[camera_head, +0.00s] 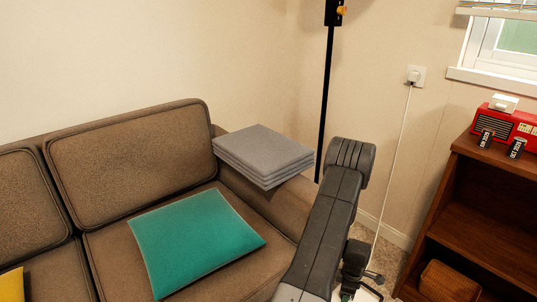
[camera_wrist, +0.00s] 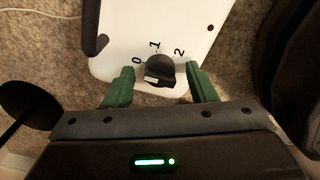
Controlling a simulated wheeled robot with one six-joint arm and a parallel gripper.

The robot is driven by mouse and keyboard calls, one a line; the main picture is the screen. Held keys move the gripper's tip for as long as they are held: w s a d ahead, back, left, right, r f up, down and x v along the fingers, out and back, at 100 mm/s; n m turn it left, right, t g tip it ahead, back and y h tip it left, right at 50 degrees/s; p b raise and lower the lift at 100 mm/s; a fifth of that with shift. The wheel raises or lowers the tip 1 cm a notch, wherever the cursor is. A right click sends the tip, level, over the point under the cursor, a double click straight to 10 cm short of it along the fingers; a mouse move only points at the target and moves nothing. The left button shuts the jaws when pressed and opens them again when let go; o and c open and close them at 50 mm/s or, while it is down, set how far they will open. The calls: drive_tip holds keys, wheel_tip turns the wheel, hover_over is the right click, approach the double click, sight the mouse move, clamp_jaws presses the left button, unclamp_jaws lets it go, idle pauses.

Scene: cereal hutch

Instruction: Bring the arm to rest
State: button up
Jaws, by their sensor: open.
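In the wrist view my gripper (camera_wrist: 160,68) is open, with one green finger on each side of a black knob (camera_wrist: 160,70). Gaps show between the fingers and the knob, and I see no contact. The knob sits on a white panel (camera_wrist: 200,25) marked 0, 1 and 2. A pale mark shows on the knob's lower left side; which number it is set to is unclear. In the head view my arm (camera_head: 335,215) is bent, with its elbow high and its wrist low at the bottom edge. The fingertips are hardly visible there.
A brown sofa (camera_head: 130,140) with a teal cushion (camera_head: 195,240) and folded grey blankets (camera_head: 262,152) stands left of my arm. A wooden shelf (camera_head: 480,212) with a red radio (camera_head: 505,126) is at right. A black pole (camera_head: 326,95) and a plugged-in white cord (camera_head: 393,160) are behind.

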idle(0.4)
wheel_tip(320, 180, up, 14)
drive_tip(key=p, duration=0.5)
wheel_tip(320, 180, down, 14)
drive_tip(key=b, duration=0.5)
drive_tip(key=shift+r, duration=0.25)
drive_tip(key=shift+f, duration=0.3)
drive_tip(key=shift+r+m+p, duration=0.15)
drive_tip(key=shift+m+p, duration=0.2)
drive_tip(key=shift+m, duration=0.25)
drive_tip(key=m+p, duration=0.1)
drive_tip(key=m, duration=0.3)
drive_tip(key=shift+m, duration=0.4)
drive_tip(key=m+p, duration=0.3)
drive_tip(key=m, duration=0.3)
wheel_tip(320, 180, up, 9)
drive_tip(key=shift+r+p, duration=0.1)
drive_tip(key=shift+p, duration=1.1)
